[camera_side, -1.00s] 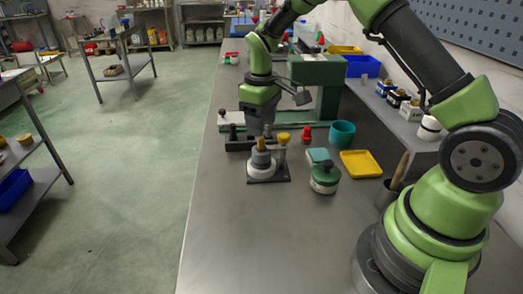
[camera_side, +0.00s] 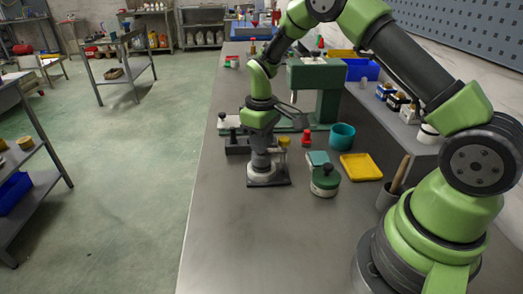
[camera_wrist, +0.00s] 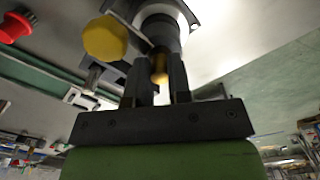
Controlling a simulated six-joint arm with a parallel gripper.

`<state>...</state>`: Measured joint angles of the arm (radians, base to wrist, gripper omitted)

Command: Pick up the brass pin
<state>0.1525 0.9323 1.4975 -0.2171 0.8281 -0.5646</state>
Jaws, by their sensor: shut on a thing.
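My gripper (camera_side: 261,158) points down over a round grey-and-white holder (camera_side: 261,178) on a dark plate on the bench. In the wrist view the brass pin (camera_wrist: 159,68) stands between the two fingers of my gripper (camera_wrist: 161,80), and they are shut on it. Beyond it is the holder's dark collar and white ring (camera_wrist: 180,10). The pin is hidden behind the fingers in the side view. Its lower end sits at or in the holder; I cannot tell how deep.
A yellow-topped post (camera_side: 283,141) stands close beside the gripper, also large in the wrist view (camera_wrist: 104,38). The front bench is clear.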

